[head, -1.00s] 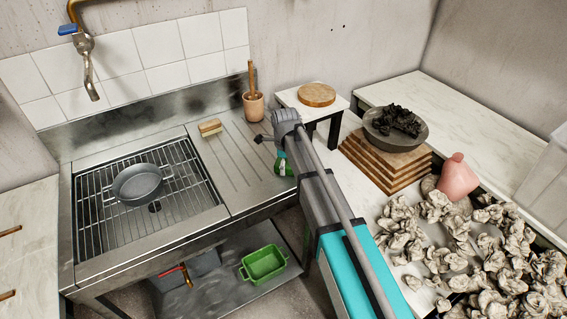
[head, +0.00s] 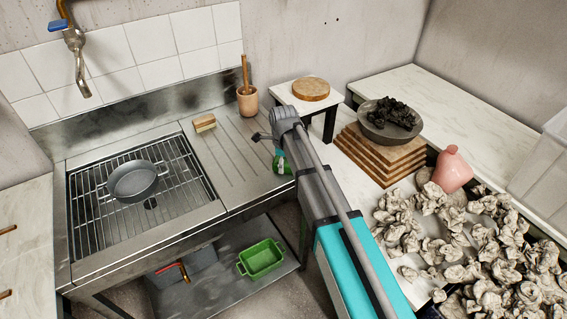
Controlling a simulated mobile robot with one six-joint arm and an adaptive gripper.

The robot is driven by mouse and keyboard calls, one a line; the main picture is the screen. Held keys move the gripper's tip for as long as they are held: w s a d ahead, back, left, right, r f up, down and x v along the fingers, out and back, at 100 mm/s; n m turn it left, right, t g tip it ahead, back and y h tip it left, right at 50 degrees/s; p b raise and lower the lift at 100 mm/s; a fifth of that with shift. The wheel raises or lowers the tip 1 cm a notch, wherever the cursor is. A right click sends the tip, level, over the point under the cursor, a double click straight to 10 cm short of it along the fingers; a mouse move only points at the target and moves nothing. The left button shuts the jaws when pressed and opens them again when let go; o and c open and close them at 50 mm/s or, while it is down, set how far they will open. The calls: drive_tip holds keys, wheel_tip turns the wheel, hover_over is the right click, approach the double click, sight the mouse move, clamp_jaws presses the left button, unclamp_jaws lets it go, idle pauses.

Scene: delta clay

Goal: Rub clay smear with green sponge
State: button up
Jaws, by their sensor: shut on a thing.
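My arm reaches up from the bottom right, and its wrist (head: 285,114) is over the right end of the steel drainboard (head: 222,160). The jaws of my gripper are hidden behind the arm. A small green thing (head: 280,164) shows at the left edge of the arm, at the drainboard's right end. The arm covers part of it, and I cannot tell whether it is the green sponge or whether my gripper touches it. I cannot make out a clay smear on the drainboard. The part behind the arm is hidden.
A brush (head: 204,123) and a pot with a wooden handle in it (head: 247,101) stand on the drainboard. A grey pan (head: 134,182) sits on the sink grid. A green tub (head: 262,259) is on the shelf below. Crumpled clay lumps (head: 490,245) crowd the right table.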

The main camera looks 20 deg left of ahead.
sight(273, 156)
drive_tip(key=shift+w+a, duration=0.1)
drive_tip(key=shift+w, duration=0.05)
drive_tip(key=shift+w+a+f, duration=0.1)
drive_tip(key=shift+w+a, duration=0.95)
drive_tip(key=shift+a, duration=0.15)
drive_tip(key=shift+w+a, duration=0.1)
drive_tip(key=shift+w+a, duration=1.2)
drive_tip(key=shift+w+d, duration=0.9)
drive_tip(key=shift+d, duration=0.1)
drive_tip(key=shift+s+d, duration=0.1)
